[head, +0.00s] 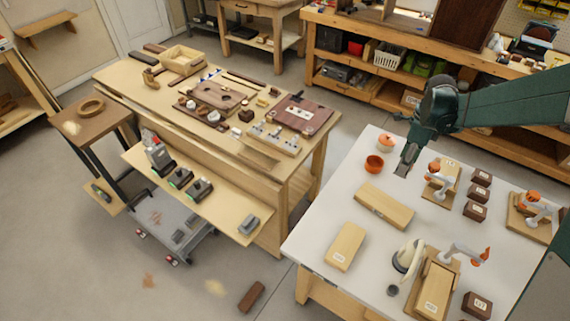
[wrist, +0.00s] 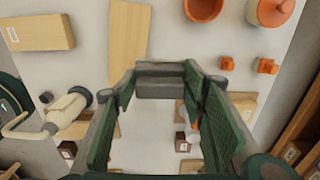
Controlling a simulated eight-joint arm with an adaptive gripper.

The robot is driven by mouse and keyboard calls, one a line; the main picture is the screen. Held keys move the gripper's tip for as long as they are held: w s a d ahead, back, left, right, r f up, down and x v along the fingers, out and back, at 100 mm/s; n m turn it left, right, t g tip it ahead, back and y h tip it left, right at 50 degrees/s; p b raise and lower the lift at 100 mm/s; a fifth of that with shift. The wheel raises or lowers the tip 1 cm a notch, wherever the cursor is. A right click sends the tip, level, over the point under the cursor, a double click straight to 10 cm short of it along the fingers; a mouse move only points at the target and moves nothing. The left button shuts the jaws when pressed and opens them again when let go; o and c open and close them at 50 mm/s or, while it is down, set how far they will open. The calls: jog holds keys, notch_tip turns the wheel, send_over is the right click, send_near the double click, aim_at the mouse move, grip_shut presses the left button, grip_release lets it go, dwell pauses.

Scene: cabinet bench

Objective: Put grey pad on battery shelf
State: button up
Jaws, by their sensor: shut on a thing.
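My gripper (head: 403,166) hangs above the white table on the right. In the wrist view its two green fingers (wrist: 160,85) are shut on a small grey block, which looks like the grey pad (wrist: 165,70). In the head view only a small grey bit shows at the fingertips. A light wood shelf (head: 215,215) juts from the front of the wooden bench on the left. It bears several dark devices with green parts, which look like batteries or chargers (head: 180,178), and a grey block (head: 248,224) near its right end. No label confirms that this is the battery shelf.
The white table (head: 330,215) holds wooden blocks (head: 384,206), an orange pot (head: 374,164), a cream jug-like thing (head: 408,256) and several dark boxes (head: 475,212). Open floor separates it from the wooden bench. A low grey cart (head: 175,225) stands under the shelf.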

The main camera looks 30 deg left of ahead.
jog(key=s+a+b, duration=0.1)
jog(key=s+a, duration=0.3)
jog(key=a, duration=0.8)
jog(key=s+a, duration=0.4)
jog(key=a, duration=0.7)
jog(key=s+a+b, duration=0.1)
jog(key=s+a, duration=0.4)
jog(key=a, duration=0.7)
jog(key=s+a+b, duration=0.2)
jog(key=s+a, duration=2.3)
notch_tip(320, 180, down, 21)
jog(key=shift+s+a+r, duration=0.15)
jog(key=shift+s+a, duration=0.1)
jog(key=shift+f+b, duration=0.45)
jog(key=shift+f, duration=2.65)
